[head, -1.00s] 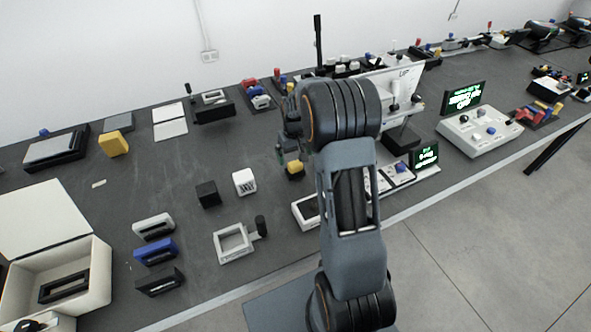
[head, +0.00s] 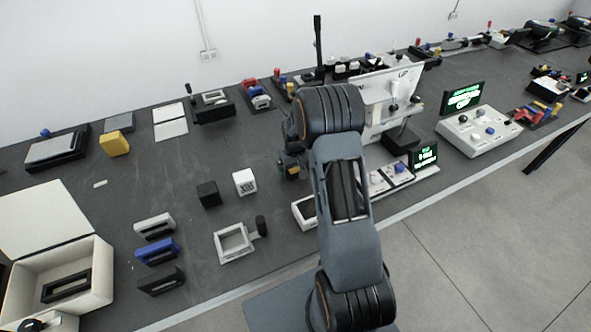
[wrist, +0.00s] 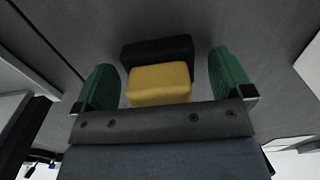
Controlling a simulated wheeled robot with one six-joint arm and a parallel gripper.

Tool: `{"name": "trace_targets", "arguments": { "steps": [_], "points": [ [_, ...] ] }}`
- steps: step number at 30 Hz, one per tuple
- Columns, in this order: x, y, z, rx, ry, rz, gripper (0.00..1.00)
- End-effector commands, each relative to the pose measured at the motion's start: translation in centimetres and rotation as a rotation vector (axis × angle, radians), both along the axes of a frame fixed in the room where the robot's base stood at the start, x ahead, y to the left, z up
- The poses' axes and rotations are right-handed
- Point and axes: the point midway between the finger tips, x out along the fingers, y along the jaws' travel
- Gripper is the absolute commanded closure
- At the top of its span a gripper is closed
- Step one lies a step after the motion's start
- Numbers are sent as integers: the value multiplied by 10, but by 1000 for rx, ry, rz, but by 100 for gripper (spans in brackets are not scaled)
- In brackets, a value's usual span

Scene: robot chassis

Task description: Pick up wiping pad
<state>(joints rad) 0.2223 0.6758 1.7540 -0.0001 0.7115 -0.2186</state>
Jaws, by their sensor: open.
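The wiping pad shows in the wrist view as a yellow block (wrist: 159,83) with a black block-like part (wrist: 157,52) right behind it. My gripper (wrist: 165,88) is open, with one green finger on each side of the yellow block. Gaps show between the block and both fingers, so they do not appear to press on it. In the head view my gripper (head: 289,168) is low over the table, and it and my arm hide most of the pad.
A black cube (head: 208,194) and a white cube (head: 244,182) stand to the left. A white square frame with a black handle (head: 234,243) lies nearer the front. A white panel (head: 388,92) and a small screen (head: 425,156) stand to the right.

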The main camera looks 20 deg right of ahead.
Motion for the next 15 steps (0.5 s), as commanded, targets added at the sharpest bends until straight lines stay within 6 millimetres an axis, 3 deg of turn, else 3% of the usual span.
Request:
{"name": "trace_targets", "arguments": {
  "steps": [2,15],
  "points": [
    [0,0,0,0,0,0,6],
    [0,0,0,0,0,0,48]
  ]
}}
